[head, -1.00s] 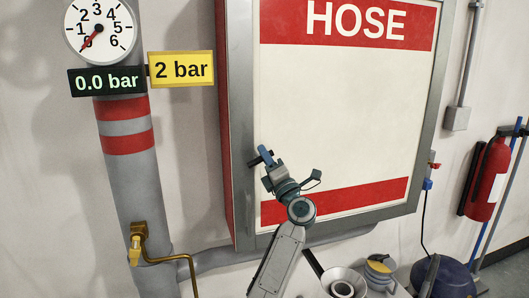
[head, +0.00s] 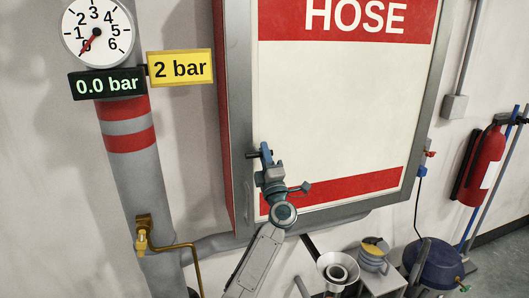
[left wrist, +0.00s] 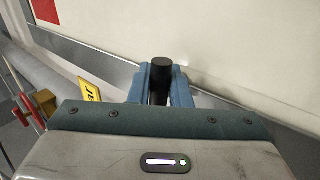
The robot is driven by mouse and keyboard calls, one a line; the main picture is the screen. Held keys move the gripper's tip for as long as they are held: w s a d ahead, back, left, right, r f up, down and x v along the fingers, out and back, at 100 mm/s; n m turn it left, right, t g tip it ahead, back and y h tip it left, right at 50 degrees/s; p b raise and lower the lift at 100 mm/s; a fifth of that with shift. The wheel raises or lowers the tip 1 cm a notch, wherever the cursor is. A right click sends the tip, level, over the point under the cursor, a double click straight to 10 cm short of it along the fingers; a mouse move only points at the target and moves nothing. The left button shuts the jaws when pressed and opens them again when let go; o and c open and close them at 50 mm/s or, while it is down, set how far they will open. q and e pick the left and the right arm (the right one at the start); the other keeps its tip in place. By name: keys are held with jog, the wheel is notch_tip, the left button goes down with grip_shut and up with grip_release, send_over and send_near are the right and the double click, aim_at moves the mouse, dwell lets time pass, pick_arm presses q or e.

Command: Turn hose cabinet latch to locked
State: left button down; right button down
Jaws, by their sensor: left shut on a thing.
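The hose cabinet (head: 330,105) is a white door with red bands and a grey frame, shut on the wall. Its latch (head: 252,155) is a small black handle at the door's left edge. My left gripper (head: 265,152) is at the latch, with its blue fingers around the handle. In the left wrist view the black handle (left wrist: 162,69) stands between the two blue fingertips (left wrist: 161,85), which are closed on it. The fingers hide part of the latch, and I cannot read any lock marking. My right gripper is not in view.
Left of the cabinet stands a grey pipe (head: 133,185) with a gauge (head: 97,31), a yellow 2 bar sign (head: 180,68) and a brass tap (head: 143,235). A red extinguisher (head: 480,162) hangs at right. A blue-lidded vessel (head: 437,262) stands below.

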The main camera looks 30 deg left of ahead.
pick_arm(q)
jog(key=c, duration=1.4)
grip_release()
jog(key=b+v, duration=0.5)
jog(key=v, duration=0.6)
jog(key=shift+b, duration=0.3)
